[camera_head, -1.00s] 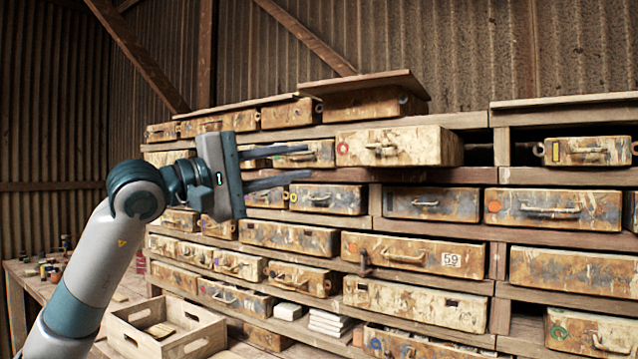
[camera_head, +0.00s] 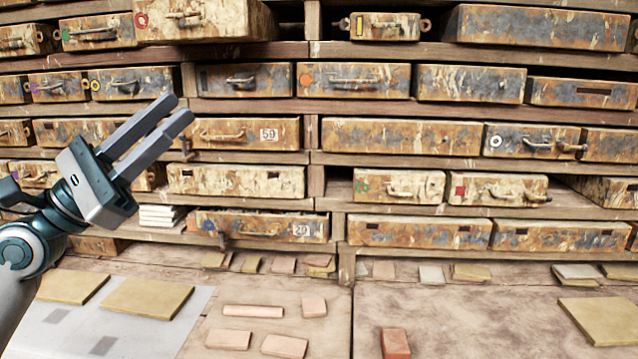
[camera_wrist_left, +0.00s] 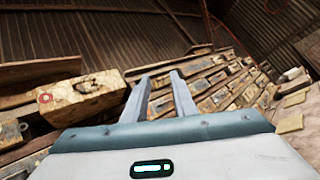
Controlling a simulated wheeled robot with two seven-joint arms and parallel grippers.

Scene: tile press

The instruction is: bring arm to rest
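My left gripper (camera_head: 157,128) is raised at the left of the head view, in front of the drawer shelves. Its two long grey fingers point up and to the right, with a gap between them. Nothing is held in the gap. The fingers (camera_wrist_left: 161,92) also show apart and empty in the left wrist view. My right gripper shows in neither view.
Worn wooden drawers (camera_head: 402,136) fill the shelves. One drawer (camera_head: 205,20) at the upper left sticks out; it also shows in the left wrist view (camera_wrist_left: 82,97). The bench below holds yellowish slabs (camera_head: 147,298), pinkish tiles (camera_head: 285,346) and a red block (camera_head: 395,343).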

